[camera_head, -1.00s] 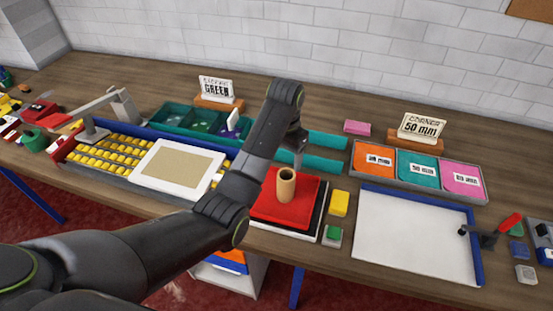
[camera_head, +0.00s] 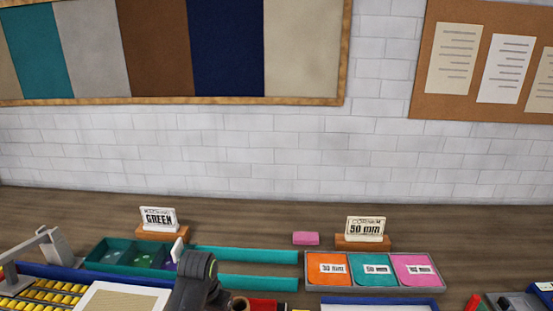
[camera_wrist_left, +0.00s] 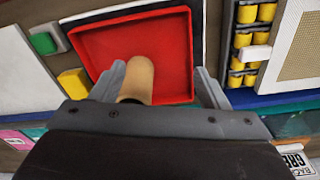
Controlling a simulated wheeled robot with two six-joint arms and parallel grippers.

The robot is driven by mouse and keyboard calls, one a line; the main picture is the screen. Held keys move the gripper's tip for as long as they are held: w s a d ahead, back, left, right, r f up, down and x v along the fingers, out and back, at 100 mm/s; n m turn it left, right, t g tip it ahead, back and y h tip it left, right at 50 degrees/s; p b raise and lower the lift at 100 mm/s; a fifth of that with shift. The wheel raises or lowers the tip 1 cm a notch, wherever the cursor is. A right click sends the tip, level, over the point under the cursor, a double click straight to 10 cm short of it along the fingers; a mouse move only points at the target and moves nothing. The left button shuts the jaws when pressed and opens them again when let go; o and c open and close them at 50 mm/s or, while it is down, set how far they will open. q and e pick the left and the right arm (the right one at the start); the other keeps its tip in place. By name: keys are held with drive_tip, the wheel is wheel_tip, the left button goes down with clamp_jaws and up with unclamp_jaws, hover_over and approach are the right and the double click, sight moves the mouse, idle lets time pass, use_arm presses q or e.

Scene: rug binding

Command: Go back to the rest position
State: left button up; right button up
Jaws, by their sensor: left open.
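My left gripper (camera_wrist_left: 158,82) is open in the left wrist view. A tan wooden cylinder (camera_wrist_left: 136,80) stands between its fingers' lines of sight, nearer the left one; I cannot tell whether they touch. The cylinder is on a red tray (camera_wrist_left: 150,42). In the head view only a dark joint of my left arm shows at the bottom edge, with the cylinder's rim (camera_head: 240,303) beside it; the gripper itself is hidden there. My right arm is not in view.
A sign reading GREEN (camera_head: 158,217) and a 50 mm sign (camera_head: 367,229) stand at the back. Between them lies a pink block (camera_head: 305,238). A sectioned tray (camera_head: 440,281) holds orange, teal and pink cards. A yellow block (camera_wrist_left: 74,80) is near the red tray.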

use_arm(q)
drive_tip(key=s+a+f+n+t, duration=0.1)
drive_tip(key=s+a+f, duration=0.2)
drive_tip(key=s+a, duration=0.35)
drive_tip(key=s+a+f+n+t, duration=0.1)
drive_tip(key=s+a+f+n, duration=0.15)
drive_tip(key=s, duration=0.65)
drive_tip(key=s+a+r+y, duration=0.1)
drive_tip(key=s+a+r, duration=0.15)
drive_tip(key=s, duration=0.55)
drive_tip(key=s+a+r+y, duration=0.1)
drive_tip(key=s+a, duration=0.2)
drive_tip(key=s, duration=0.5)
wheel_tip(320, 180, down, 32)
drive_tip(key=a+f+b, duration=0.1)
drive_tip(key=b, duration=0.7)
drive_tip(key=s+f+b, duration=0.3)
drive_tip(key=s+f, duration=0.4)
drive_tip(key=f, duration=0.3)
drive_tip(key=s+d+f+g+b, duration=0.1)
drive_tip(key=s+f+b, duration=0.2)
drive_tip(key=s+f, duration=0.5)
wheel_tip(320, 180, down, 4)
drive_tip(key=shift+s+r+n+g+h+b, duration=0.2)
drive_tip(key=shift+s+n+g+h+b, duration=0.1)
drive_tip(key=shift+n+h, duration=0.1)
